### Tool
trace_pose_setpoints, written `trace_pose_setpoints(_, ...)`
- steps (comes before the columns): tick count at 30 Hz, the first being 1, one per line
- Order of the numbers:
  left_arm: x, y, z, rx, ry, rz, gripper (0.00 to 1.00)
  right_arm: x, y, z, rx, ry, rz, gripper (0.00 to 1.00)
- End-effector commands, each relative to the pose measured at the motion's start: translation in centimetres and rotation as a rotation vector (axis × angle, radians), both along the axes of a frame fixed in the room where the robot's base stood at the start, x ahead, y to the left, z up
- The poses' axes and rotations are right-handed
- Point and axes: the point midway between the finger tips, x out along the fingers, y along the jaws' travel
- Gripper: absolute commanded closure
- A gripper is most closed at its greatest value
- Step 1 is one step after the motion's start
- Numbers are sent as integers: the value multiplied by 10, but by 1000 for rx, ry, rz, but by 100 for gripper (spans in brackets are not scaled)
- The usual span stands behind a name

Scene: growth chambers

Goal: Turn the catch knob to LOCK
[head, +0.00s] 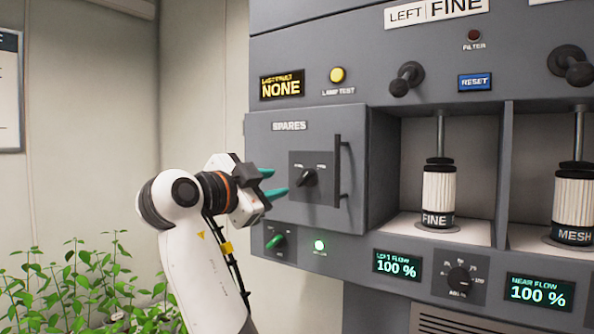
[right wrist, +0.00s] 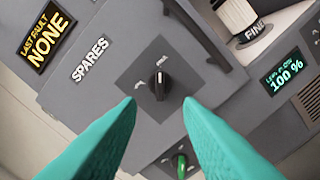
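The catch knob (head: 307,177) is a small black pointer knob on a dark square plate on the grey SPARES door (head: 270,150). The plate's labels are too small to read, so I cannot tell which one it points at. In the right wrist view the knob (right wrist: 159,86) is ahead of the fingertips, its white mark toward the top of the picture. My right gripper (head: 280,182) is open and empty, its green fingers just left of the knob in the head view. Its spread fingers also show in the right wrist view (right wrist: 160,102), apart from the knob. My left gripper is not in view.
A black vertical handle (head: 338,170) stands right of the knob. Filter cartridges (head: 439,192) stand in open bays at right. Leafy plants (head: 80,285) are at lower left.

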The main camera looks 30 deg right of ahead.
Motion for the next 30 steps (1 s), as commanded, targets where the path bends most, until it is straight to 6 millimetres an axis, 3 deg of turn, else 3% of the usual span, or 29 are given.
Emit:
trace_pose_setpoints(3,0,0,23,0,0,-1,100,10,-25,7,-2,6,-4,67)
trace_pose_setpoints(12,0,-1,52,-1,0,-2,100,29,-71,4,-3,4,-2,67)
trace_pose_setpoints(26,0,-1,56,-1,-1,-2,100,35,-82,0,-3,3,1,67)
trace_pose_setpoints(30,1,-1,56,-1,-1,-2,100,35,-82,0,-3,3,1,90)
